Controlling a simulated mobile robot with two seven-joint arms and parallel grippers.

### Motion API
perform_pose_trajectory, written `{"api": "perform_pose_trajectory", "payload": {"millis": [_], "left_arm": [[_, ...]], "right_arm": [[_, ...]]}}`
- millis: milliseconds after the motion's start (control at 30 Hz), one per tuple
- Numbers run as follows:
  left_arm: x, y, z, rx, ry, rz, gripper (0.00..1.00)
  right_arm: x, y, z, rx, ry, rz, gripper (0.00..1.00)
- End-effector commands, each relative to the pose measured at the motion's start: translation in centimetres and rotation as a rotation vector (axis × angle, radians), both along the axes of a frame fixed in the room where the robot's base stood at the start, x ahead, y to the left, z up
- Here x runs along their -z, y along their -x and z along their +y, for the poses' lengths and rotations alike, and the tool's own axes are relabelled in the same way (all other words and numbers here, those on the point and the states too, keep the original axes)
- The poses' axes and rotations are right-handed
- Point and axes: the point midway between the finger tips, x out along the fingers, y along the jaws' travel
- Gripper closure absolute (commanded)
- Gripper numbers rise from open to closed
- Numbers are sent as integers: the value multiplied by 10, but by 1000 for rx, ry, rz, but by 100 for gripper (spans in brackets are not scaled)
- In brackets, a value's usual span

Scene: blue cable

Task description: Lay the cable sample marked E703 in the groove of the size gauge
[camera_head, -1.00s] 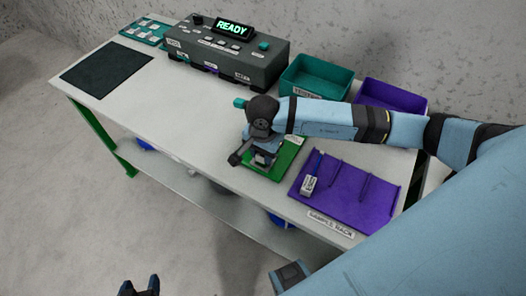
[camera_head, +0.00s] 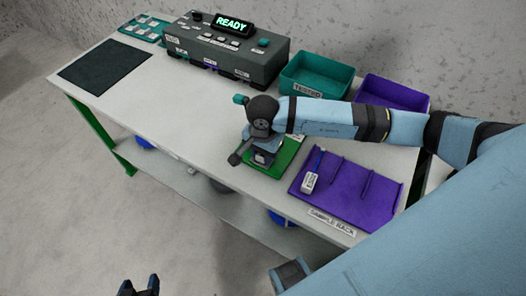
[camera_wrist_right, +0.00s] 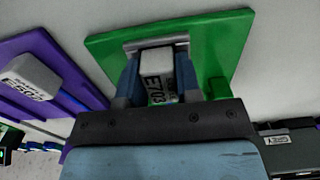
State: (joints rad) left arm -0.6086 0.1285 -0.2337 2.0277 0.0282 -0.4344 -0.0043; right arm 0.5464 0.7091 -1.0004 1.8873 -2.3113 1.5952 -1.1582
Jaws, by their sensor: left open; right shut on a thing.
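My right gripper (camera_wrist_right: 160,85) is shut on a white block marked E703 (camera_wrist_right: 158,62), the tag of the cable sample, in the right wrist view. The block is over the green plate of the size gauge (camera_wrist_right: 225,40), close to a grey metal bar (camera_wrist_right: 157,43). I cannot tell whether it touches the gauge, and the cable itself is mostly hidden. In the head view the right gripper (camera_head: 264,158) points down over the green plate (camera_head: 284,162), hiding much of it. My left gripper (camera_head: 139,288) is open and empty at the bottom edge, off the table.
The purple sample rack (camera_head: 345,200) on the right holds another white-tagged blue cable (camera_head: 310,182). Behind stand a teal bin (camera_head: 318,72), a purple bin (camera_head: 392,92) and a grey READY device (camera_head: 225,55). A dark mat (camera_head: 105,65) lies at left; the table's middle is clear.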

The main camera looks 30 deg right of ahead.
Motion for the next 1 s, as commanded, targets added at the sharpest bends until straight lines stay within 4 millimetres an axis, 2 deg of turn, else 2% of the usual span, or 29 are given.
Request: {"api": "perform_pose_trajectory", "payload": {"millis": [167, 200, 300, 333, 667, 1000], "left_arm": [[0, 0, 0, 0, 0, 1, 39], [0, 0, 0, 0, 0, 1, 39], [0, 0, 0, 0, 0, 1, 39], [0, 0, 0, 0, 0, 1, 39], [0, 0, 0, 0, -1, 2, 39], [-8, 2, 0, 1, -3, 12, 39]], "right_arm": [[0, 0, 0, 0, 0, 0, 93], [0, 0, 0, 0, 0, 0, 64], [0, 0, 0, 0, 0, 0, 41], [0, 0, 0, 0, 0, 0, 39], [-2, 0, 0, 0, 0, 0, 39], [-25, 0, 0, -1, 1, -2, 39]]}}
